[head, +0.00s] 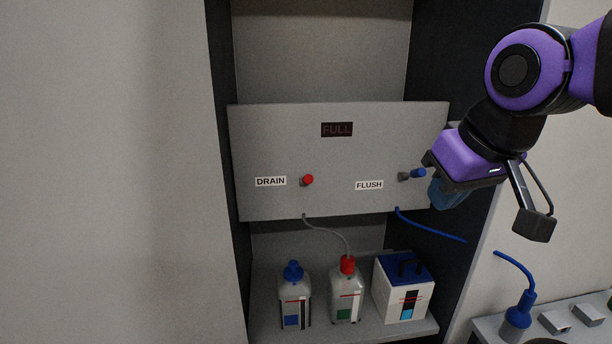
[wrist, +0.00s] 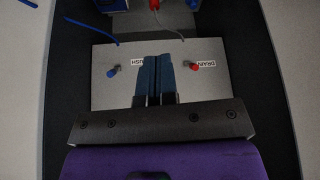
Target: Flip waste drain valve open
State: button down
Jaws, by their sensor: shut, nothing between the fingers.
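The drain valve (head: 308,180) is a small red knob on a short stem, right of the DRAIN label (head: 270,181) on the grey panel (head: 260,140). In the wrist view, which shows the panel upside down, the red drain valve (wrist: 195,67) is right of the fingers. Whether it is open cannot be told. My gripper (head: 446,195) is in front of the panel's right end, beyond the blue flush valve (head: 417,173), apart from the drain valve. In the wrist view my gripper (wrist: 158,60) has its blue fingers together and empty.
A dark FULL display (head: 337,129) is above the valves. A grey hose (head: 328,228) runs from the panel to a red-capped bottle (head: 346,290). A blue-capped bottle (head: 294,297) and a blue-topped box (head: 403,288) share the shelf. Dark cabinet walls flank the panel. The space before the drain valve is clear.

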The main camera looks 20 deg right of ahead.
jog(key=w+a+r+m+g, duration=0.1)
jog(key=w+r, duration=0.3)
jog(key=w, duration=0.5)
jog(key=w+a+r+g, duration=0.1)
jog(key=w+r, duration=0.3)
jog(key=w, duration=0.5)
jog(key=w+a, duration=0.1)
jog(key=w, duration=0.4)
jog(key=w+f+g, duration=0.1)
jog(key=w, duration=0.5)
jog(key=w+a+f+m+g, duration=0.1)
jog(key=w, duration=0.5)
jog(key=shift+w+a+f+y, duration=0.2)
jog(key=shift+a+f+y, duration=0.05)
jog(key=shift+a+y, duration=0.15)
send_over(306, 180)
jog(key=w+d, duration=0.3)
jog(key=w, duration=0.1)
notch_tip(306, 180, down, 10)
jog(key=f, duration=0.1)
jog(key=s+f, duration=0.1)
jog(key=a+f, duration=0.1)
jog(key=shift+s, duration=0.25)
jog(key=shift+s+a+f, duration=0.1)
jog(key=shift+f, duration=0.05)
jog(key=shift+f, duration=0.15)
